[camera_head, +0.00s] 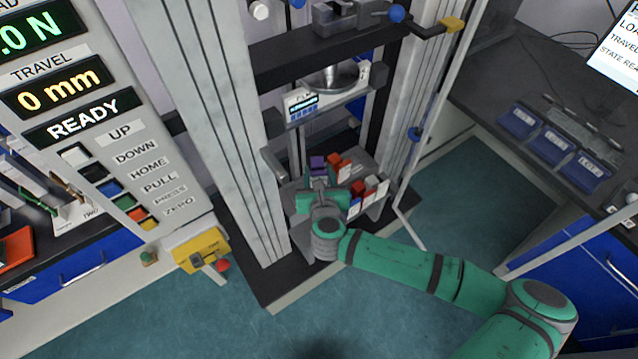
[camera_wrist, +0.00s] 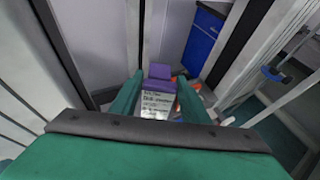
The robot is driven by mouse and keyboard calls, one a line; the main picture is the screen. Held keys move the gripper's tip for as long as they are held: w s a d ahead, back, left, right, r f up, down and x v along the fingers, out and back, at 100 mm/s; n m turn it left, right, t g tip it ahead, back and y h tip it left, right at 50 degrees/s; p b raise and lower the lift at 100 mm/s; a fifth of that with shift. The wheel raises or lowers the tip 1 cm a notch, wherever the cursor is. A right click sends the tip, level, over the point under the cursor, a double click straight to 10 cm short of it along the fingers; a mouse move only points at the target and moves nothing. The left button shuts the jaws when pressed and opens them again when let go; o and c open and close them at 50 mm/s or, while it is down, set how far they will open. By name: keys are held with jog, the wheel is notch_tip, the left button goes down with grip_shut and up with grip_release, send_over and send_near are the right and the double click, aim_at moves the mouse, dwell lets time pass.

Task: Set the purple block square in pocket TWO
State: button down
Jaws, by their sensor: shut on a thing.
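My gripper (camera_wrist: 159,88) has one green finger on each side of the purple block (camera_wrist: 159,72) and is shut on it. The block has a purple top and a pale printed label on its near face; the print is too small to read. In the head view my gripper (camera_head: 320,182) is low between the columns of the test frame, with the purple block (camera_head: 317,161) just beyond it. Beside it, to the right, are red blocks (camera_head: 340,166) on a grey fixture. Small white labels show there, but I cannot read which pocket is TWO. The block's underside is hidden.
The tall grey columns (camera_head: 226,110) stand close on both sides of my gripper. A round metal pan (camera_head: 332,78) on a small display unit hangs above. Blue bins (camera_head: 519,122) lie on the right bench, and a control panel (camera_head: 110,165) is at left.

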jog(key=s+a+r+n+g+y, duration=0.1)
jog(key=s+r+n+g+y, duration=0.15)
jog(key=s+n+y, duration=0.4)
jog(key=shift+m, duration=0.45)
jog(key=w+f, duration=0.1)
jog(key=w, duration=0.2)
jog(key=w+d+f, duration=0.1)
jog(key=w, duration=0.2)
jog(key=w+f, duration=0.1)
jog(key=w, duration=0.2)
jog(key=shift+d+f, duration=0.1)
jog(key=shift+d, duration=0.3)
jog(key=w+d+f, duration=0.1)
jog(key=w+f, duration=0.3)
jog(key=f, duration=0.4)
jog(key=shift+f, duration=0.4)
jog(key=shift+d+f, duration=0.15)
jog(key=shift+f, duration=0.05)
jog(key=c, duration=1.3)
grip_release()
